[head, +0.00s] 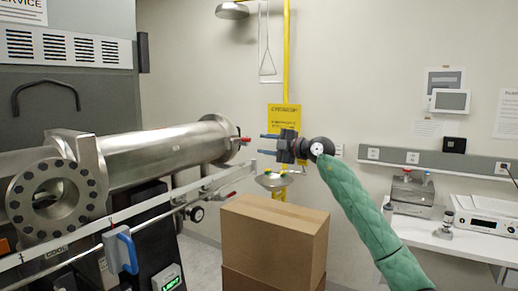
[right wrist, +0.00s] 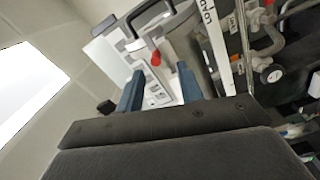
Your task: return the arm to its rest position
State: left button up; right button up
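My right gripper (head: 268,144) is held out in mid-air in the head view, above the cardboard boxes, on an arm in a green quilted sleeve. Its two blue fingers point left towards the end of the steel cylinder and are spread apart. In the right wrist view the gripper (right wrist: 160,88) also shows its fingers apart with nothing between them. A red-tipped handle (head: 243,139) at the cylinder's end lies just left of the fingertips; I see a gap between them. My left gripper is not in view.
A steel vacuum cylinder (head: 160,152) with a flanged port fills the left. A cardboard box (head: 272,240) stands below my right gripper. A white bench (head: 455,240) with instruments is at right. A yellow pipe (head: 286,60) and a shower head (head: 232,11) are behind.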

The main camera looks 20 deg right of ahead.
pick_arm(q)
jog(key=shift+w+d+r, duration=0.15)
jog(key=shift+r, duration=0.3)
pick_arm(e)
jog(key=shift+s+d, duration=0.3)
jog(key=shift+s, duration=0.05)
